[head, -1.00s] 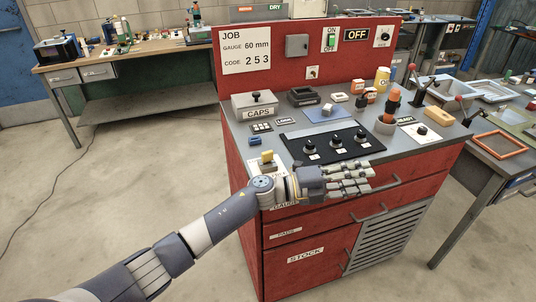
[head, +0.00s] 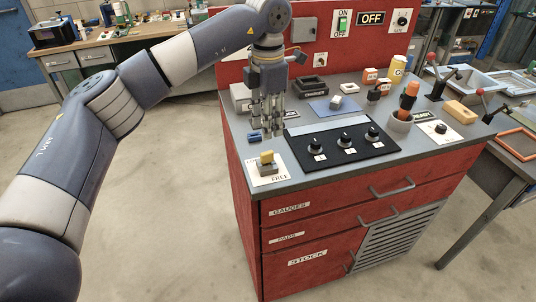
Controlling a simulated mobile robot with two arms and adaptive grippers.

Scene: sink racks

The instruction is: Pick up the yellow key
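The yellow key (head: 266,157) stands in a dark switch block on a white label plate (head: 277,177) at the cabinet top's front left corner. My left gripper (head: 267,134) points straight down over the cabinet top, behind the key in the picture and apart from it. Its fingers are straight with gaps between them, and nothing shows in them. My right gripper is not in view.
A small blue object (head: 253,136) lies beside the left fingertips. A black panel with knobs (head: 345,147) is to the right. The caps box (head: 240,97) is partly hidden behind my gripper. An orange-handled tool (head: 408,97) stands farther right.

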